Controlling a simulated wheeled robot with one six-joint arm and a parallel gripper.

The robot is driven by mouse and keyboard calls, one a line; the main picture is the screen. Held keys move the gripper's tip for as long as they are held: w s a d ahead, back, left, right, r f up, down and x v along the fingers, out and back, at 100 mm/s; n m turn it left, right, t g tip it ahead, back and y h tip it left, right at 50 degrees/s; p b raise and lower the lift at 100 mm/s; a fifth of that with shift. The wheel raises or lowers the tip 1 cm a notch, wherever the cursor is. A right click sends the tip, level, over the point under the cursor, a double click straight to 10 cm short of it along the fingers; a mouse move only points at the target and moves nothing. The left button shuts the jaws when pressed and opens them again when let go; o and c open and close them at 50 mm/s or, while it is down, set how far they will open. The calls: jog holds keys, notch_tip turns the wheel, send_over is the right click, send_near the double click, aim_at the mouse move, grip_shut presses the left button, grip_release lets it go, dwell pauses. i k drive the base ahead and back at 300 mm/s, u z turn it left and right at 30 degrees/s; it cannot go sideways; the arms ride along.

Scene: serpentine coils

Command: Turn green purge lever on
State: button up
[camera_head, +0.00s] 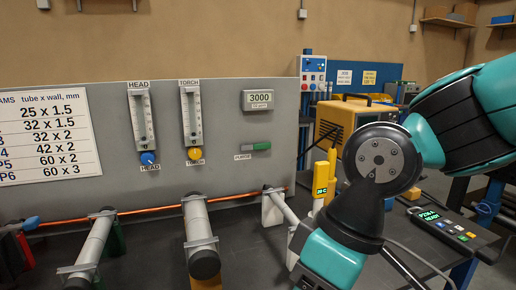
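The green purge lever (262,146) is a small horizontal bar on the grey upright panel (225,113). It sits just below the 3000 display (258,100) and above right of a small PURGE label (243,156). The lever lies level. A paler part shows at its left end, too small to make out. My teal and black arm fills the right side of the view, to the right of the lever and apart from it. My gripper is not visible in this view.
Two flow tubes, HEAD (142,118) and TORCH (191,115), with blue and yellow knobs stand left of the lever. Below, clamped pipes (200,232) and a copper rod (150,209) lie over the dark bench. A yellow meter (320,180) stands right of the panel. Space before the lever looks clear.

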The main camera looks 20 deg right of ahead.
aim_at(262, 146)
jog(key=u, duration=2.1)
jog(key=i, duration=0.7)
jog(key=z, duration=2.15)
